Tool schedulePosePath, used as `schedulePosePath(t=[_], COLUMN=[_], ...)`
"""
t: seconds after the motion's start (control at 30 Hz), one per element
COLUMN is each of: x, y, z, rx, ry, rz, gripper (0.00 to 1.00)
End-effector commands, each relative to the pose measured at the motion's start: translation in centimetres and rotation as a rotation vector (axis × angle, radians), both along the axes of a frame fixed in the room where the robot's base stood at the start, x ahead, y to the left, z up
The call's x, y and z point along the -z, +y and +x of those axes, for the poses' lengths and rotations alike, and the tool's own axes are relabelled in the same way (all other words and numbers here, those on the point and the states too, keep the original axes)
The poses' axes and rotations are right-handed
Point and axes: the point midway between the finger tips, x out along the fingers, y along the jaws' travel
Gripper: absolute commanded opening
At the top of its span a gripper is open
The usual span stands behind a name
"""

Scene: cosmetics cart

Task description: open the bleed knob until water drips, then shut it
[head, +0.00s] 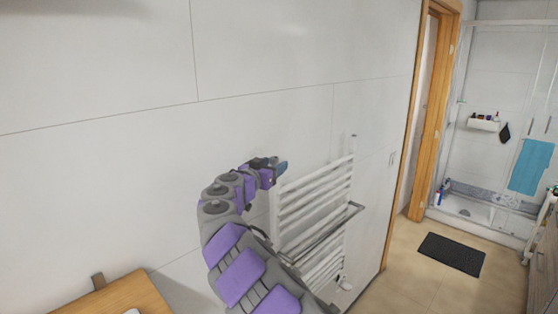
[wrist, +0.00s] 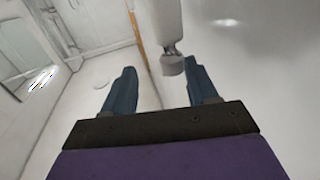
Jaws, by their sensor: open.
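A white towel radiator (head: 315,205) hangs on the wall in the head view. My gripper (head: 281,168) is at its upper left corner and hides whatever is there. In the wrist view my gripper (wrist: 161,72) is open, with two blue fingers apart. I see no water dripping.
A wooden surface (head: 125,298) is at the lower left. A wood-framed doorway (head: 425,110), a dark mat (head: 451,254) and a shower with a blue towel (head: 531,166) are to the right. The tiled floor beside the mat is clear.

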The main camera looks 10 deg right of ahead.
Motion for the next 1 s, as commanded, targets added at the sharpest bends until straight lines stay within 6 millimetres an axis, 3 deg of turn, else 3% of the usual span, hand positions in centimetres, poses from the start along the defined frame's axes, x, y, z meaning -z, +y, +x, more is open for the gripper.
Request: schedulePosePath(t=[0.3, 0.6, 0.9, 1.0], x=[0.3, 0.0, 0.0, 0.0], y=[-1.4, -3.5, -2.7, -2.4], z=[2.7, 3.8, 3.8, 3.8], rx=[0.006, 0.006, 0.007, 0.006], ry=[0.003, 0.000, -0.001, -0.001], rz=[-0.001, 0.002, -0.003, -0.005], gripper=[0.56, 0.56, 0.56, 0.48])
